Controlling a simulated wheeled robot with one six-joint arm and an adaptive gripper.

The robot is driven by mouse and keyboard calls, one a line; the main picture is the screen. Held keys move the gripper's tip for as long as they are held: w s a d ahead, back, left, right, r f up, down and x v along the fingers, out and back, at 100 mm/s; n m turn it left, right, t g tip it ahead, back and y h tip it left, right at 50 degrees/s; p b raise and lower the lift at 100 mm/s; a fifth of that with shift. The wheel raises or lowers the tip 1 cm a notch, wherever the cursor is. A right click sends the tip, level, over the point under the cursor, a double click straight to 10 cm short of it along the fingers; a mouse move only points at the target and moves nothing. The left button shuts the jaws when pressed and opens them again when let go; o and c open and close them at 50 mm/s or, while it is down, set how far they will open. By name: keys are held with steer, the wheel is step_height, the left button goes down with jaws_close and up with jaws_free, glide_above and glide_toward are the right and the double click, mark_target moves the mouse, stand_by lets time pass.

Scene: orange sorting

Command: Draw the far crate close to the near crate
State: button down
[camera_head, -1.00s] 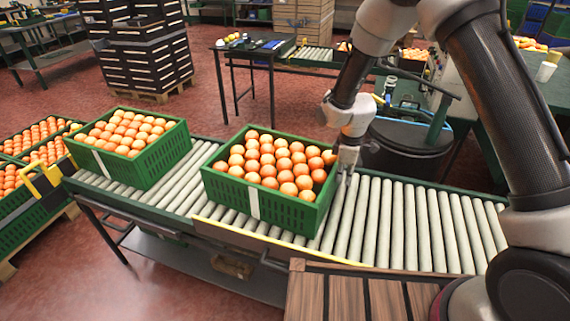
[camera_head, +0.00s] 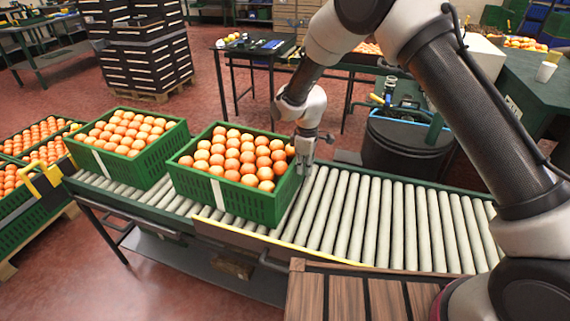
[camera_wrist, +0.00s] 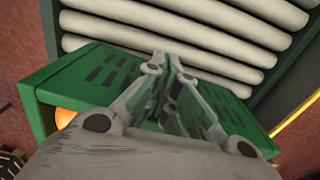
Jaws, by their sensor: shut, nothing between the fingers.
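A green crate of oranges (camera_head: 250,206) stands on the roller conveyor, the nearer of two to my arm. A second green crate of oranges (camera_head: 152,170) stands to its left on the same rollers. Only a narrow gap shows between them; whether their corners touch is hard to tell. My gripper (camera_head: 304,164) is shut and empty, pointing down at the right end of the right-hand crate, against or very close to its end wall. In the wrist view my closed fingers (camera_wrist: 168,65) lie over the crate's slotted green wall (camera_wrist: 100,72).
The conveyor's rollers (camera_head: 400,220) are bare right of the crates. A yellow edge strip (camera_head: 270,240) runs along the front. More orange crates (camera_head: 18,205) stand at the far left. A black bin (camera_head: 405,145) stands behind the conveyor.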

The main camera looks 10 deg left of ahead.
steer(key=shift+w+a, duration=0.25)
steer(key=shift+a, duration=0.9)
steer(key=shift+w+a, duration=0.2)
steer(key=shift+a, duration=0.9)
steer(key=shift+w+a, duration=0.25)
steer(key=shift+a, duration=0.9)
steer(key=shift+s+d+r, duration=0.1)
steer(key=shift+s+d, duration=0.05)
steer(key=shift+d, duration=0.45)
steer(key=shift+s+d, duration=0.1)
steer(key=shift+d, duration=0.5)
step_height(320, 180, up, 12)
glide_above(285, 160)
steer(key=d, duration=0.3)
steer(key=shift+s+a, duration=0.25)
steer(key=shift+d, duration=0.1)
